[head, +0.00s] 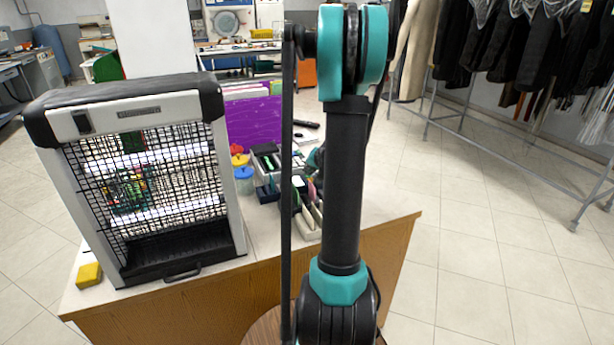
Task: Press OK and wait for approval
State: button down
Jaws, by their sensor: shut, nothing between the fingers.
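No OK button or payment terminal can be made out for certain. A cluster of small dark items with green parts (267,160) lies on the counter (385,225), just left of my arm. Pale, pink and dark items (303,190) lie beside it, partly covered by my arm. My black and teal arm stands upright through the middle of the head view and hides part of the counter. My gripper cannot be made out; the counter behind the arm is hidden.
A large insect-killer lamp (145,180) with a mesh front fills the counter's left side. A yellow block (89,275) lies at its foot. Purple folders (253,120) stand behind. Clothes racks (450,115) are at the right; open tiled floor lies between.

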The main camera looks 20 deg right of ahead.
jog(key=shift+r, duration=0.8)
jog(key=shift+r, duration=2.5)
jog(key=s+a+f+n+g+h, duration=0.15)
jog(key=s+a+n, duration=0.65)
jog(key=s+a, duration=1.15)
jog(key=s+f+g, duration=0.1)
jog(key=s+f, duration=0.1)
jog(key=s, duration=0.2)
jog(key=s+f+g, duration=0.1)
jog(key=s+f, duration=0.2)
jog(key=s, duration=0.1)
jog(key=s+f+g, duration=0.1)
jog(key=s+f, duration=0.2)
jog(key=s, duration=0.1)
jog(key=shift+d+g+y, duration=0.2)
jog(key=shift+g+y, duration=0.05)
